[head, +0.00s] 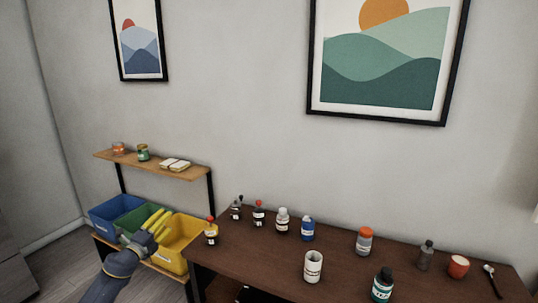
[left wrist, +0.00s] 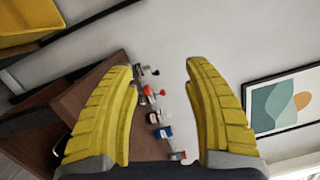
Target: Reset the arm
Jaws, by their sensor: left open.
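My left gripper (head: 152,227) comes in from the lower left in the head view. Its yellow fingers are in front of the green and yellow bins, left of the table. In the left wrist view the two yellow fingers (left wrist: 163,105) stand wide apart with nothing between their tips. The brown table and several small bottles show beyond them, away from the fingers. My right gripper is in neither view.
The dark brown table (head: 248,267) holds several bottles, a white jar (head: 313,267), a red cup (head: 458,266) and a spoon (head: 492,279). Blue (head: 108,216), green (head: 133,224) and yellow (head: 178,239) bins stand left of it, below a wooden shelf (head: 190,172).

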